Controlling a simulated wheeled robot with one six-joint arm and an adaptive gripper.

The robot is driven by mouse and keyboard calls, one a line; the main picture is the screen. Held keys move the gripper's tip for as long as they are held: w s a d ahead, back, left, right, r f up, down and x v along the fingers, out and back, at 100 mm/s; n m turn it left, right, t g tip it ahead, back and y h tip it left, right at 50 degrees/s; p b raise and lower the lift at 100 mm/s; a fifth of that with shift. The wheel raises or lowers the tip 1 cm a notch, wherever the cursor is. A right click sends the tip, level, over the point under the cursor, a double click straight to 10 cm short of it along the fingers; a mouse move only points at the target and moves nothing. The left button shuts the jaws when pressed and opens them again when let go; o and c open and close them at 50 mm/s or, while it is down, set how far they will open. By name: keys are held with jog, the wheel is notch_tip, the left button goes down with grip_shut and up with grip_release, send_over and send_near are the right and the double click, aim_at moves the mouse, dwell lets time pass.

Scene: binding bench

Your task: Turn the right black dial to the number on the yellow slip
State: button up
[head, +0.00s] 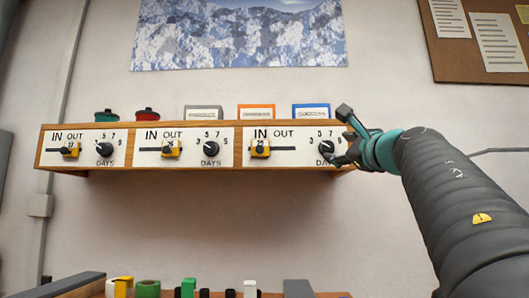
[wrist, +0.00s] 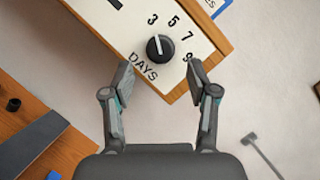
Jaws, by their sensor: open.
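In the head view my gripper (head: 344,137) is at the shelf's right end.
Middle (head: 211,149) and left (head: 104,149) dials sit on the other panels of the wooden shelf (head: 200,174). Two round-topped items and several small boxes stand on top. A bench with tapes and blocks lies below.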

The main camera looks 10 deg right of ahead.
aim_at(329, 146)
jog(key=shift+p+x, duration=0.55)
jog(key=shift+x, duration=1.9)
grip_shut()
